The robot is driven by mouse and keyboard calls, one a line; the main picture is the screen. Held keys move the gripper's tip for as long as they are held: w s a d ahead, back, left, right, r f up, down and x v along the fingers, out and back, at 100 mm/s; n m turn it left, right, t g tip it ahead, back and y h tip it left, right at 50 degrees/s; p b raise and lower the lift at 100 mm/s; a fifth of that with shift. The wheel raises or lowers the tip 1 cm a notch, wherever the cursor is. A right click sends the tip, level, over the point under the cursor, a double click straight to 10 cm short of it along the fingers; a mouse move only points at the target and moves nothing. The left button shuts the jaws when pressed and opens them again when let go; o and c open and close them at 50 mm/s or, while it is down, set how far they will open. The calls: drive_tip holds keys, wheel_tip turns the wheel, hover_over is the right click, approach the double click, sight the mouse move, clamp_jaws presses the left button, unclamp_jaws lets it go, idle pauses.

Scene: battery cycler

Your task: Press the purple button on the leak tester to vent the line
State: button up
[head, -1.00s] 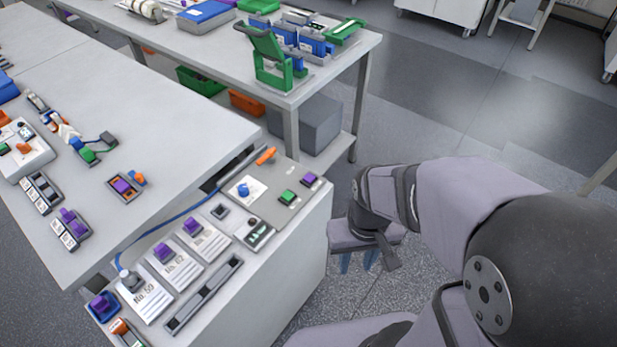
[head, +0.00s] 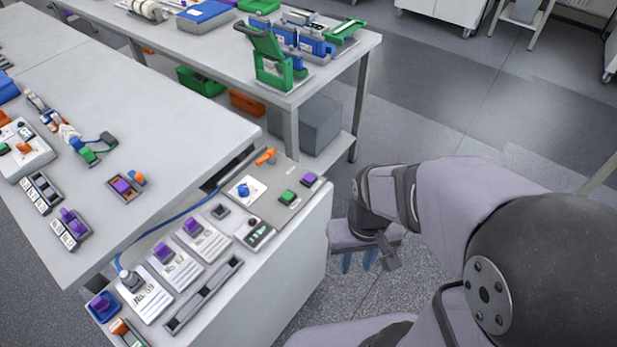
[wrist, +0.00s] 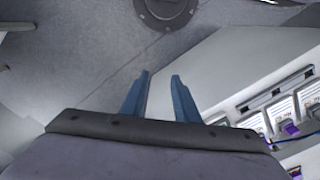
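The leak tester (head: 267,211) is a grey panel on the right end of the near bench. Its purple button (head: 310,179) sits at the far right corner, beside a green button (head: 288,196). A blue knob (head: 243,190) and an orange lever (head: 265,157) are on it too. My gripper (head: 359,262) hangs to the right of the bench, over the floor and apart from the tester. In the wrist view my gripper (wrist: 160,98) has its two blue fingers spread with nothing between them. The purple button cannot be made out in the wrist view.
A slotted grey rail (head: 204,296) and numbered cards with purple parts lie left of the tester. A blue hose (head: 165,224) runs along them to the panel. A second table (head: 330,72) with a green fixture (head: 272,62) stands behind. Open floor lies right.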

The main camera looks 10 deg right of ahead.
clamp_jaws()
idle(1.5)
